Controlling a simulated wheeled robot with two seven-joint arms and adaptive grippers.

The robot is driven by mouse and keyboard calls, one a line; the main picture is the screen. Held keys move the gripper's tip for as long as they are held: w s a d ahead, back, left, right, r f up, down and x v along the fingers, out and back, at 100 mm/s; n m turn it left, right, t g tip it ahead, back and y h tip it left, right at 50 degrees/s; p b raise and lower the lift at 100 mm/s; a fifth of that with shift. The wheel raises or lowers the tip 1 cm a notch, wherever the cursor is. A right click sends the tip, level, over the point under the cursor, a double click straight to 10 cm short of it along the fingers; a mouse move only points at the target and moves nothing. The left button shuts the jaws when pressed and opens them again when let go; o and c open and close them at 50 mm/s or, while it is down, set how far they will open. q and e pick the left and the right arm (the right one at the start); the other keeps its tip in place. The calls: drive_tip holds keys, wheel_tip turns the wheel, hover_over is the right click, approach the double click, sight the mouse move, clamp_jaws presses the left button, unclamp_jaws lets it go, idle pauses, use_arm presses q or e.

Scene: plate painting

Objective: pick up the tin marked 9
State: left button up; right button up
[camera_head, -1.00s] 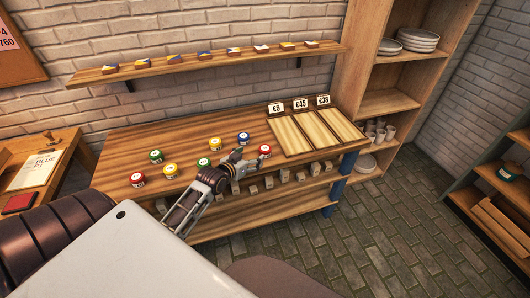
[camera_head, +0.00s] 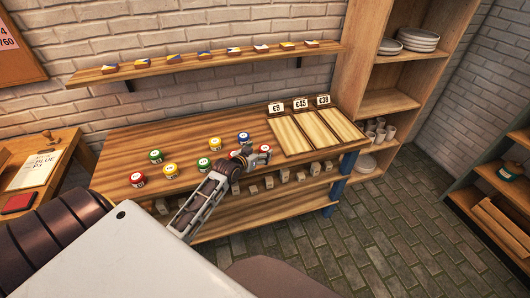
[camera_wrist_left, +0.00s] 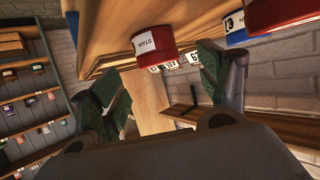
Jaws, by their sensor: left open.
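Several small round tins in red, yellow, green and blue stand on the wooden table. My left gripper (camera_head: 250,154) is open at the front right of the group, by a red tin (camera_head: 265,149). In the left wrist view a red tin with a white label (camera_wrist_left: 153,42) lies beyond and between the spread fingers (camera_wrist_left: 162,80), not gripped. Another red tin (camera_head: 234,154) is partly hidden behind the gripper. A blue tin (camera_head: 243,137) stands behind it. The label marks are too small or turned to read surely, so I cannot tell which tin is marked 9.
Three pale boards with price signs (camera_head: 301,104) lie at the table's right end. Small blocks (camera_head: 269,181) stand on the shelf below the tabletop. A wall shelf (camera_head: 205,64) holds several small pieces. The table's left back is clear.

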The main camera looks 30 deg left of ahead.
sight(264, 149)
use_arm(q)
drive_tip(key=shift+w+f, duration=0.1)
drive_tip(key=shift+w, duration=0.15)
use_arm(e)
drive_tip(key=shift+s, duration=0.15)
use_arm(q)
drive_tip(key=shift+w, duration=0.2)
drive_tip(key=shift+x, duration=2.4)
drive_tip(key=shift+d, duration=0.1)
